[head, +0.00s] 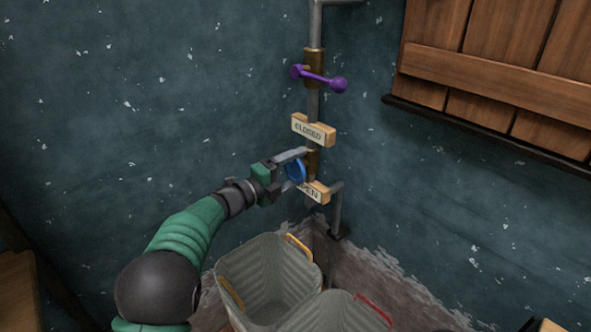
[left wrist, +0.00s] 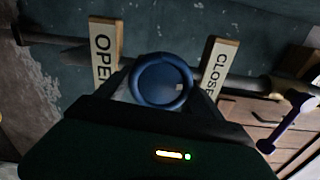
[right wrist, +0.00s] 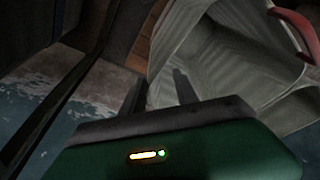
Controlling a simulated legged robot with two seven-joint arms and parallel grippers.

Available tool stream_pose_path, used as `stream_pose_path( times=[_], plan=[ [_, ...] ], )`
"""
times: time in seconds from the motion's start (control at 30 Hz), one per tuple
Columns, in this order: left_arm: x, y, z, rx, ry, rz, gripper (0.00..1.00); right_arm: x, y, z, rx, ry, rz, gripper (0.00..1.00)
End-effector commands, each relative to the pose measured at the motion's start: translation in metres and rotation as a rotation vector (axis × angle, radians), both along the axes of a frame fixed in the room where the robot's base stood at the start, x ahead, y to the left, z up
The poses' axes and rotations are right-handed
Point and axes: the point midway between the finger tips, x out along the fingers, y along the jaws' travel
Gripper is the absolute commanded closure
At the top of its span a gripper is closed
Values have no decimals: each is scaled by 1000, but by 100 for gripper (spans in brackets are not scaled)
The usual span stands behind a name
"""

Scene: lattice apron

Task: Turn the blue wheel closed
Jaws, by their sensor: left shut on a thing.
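The blue wheel (head: 295,171) sits on the vertical pipe in the corner, between a CLOSED sign (head: 312,129) above and an OPEN sign (head: 314,192) below. My left gripper (head: 295,169) is shut on the wheel, with a finger on either side of it. In the left wrist view the round blue wheel (left wrist: 161,81) lies between the fingertips, with the OPEN sign (left wrist: 104,52) on the left and the CLOSED sign (left wrist: 219,68) on the right. My right gripper (right wrist: 157,88) shows in the right wrist view with its two fingers apart and nothing between them.
A purple handle (head: 318,78) is on the same pipe above the CLOSED sign. Grey bins stand below, one with yellow handles (head: 265,275) and one with a red handle (head: 345,312). Wooden shutters (head: 490,60) are on the right wall.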

Motion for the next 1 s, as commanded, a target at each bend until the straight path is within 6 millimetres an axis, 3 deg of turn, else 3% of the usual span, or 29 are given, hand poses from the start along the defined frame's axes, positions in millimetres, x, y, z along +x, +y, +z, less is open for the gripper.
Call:
stream_pose_path(
  times=[0.07,0.1,0.27,0.67,1.0],
  plan=[
    [-2,-3,-8,5,13,-7,64,0,0,-1,0,0,0,64],
    [-2,-3,-9,4,14,-8,21,0,0,-1,0,0,0,64],
    [-1,-2,-7,2,11,-5,1,0,0,-1,0,0,0,64],
    [-8,8,-1,1,6,-1,1,0,0,4,0,0,0,64],
    [-73,74,1,0,10,3,1,0,0,31,0,0,0,64]
  ],
)
